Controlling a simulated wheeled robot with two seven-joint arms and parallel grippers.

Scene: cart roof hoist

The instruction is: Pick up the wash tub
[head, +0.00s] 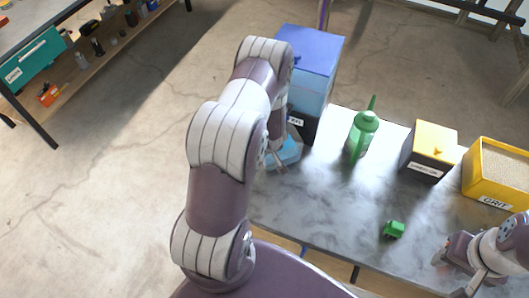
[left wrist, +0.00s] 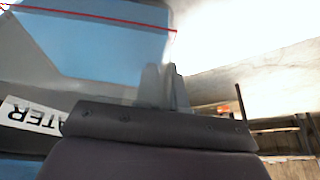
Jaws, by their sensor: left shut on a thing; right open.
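A small light blue piece (head: 283,153), which looks like the wash tub, is at the left edge of the grey marbled table. My left gripper (head: 279,158) is shut on it, and my left arm hides part of it. In the left wrist view the fingers (left wrist: 165,85) stand before a pale blue surface (left wrist: 110,35) edged by a red line; I cannot tell whether this is the same piece. My right gripper (head: 446,262) is open and empty near the right front of the table.
A tall blue box (head: 311,60) stands behind my left gripper; a "WATER" label (left wrist: 30,115) shows in the wrist view.

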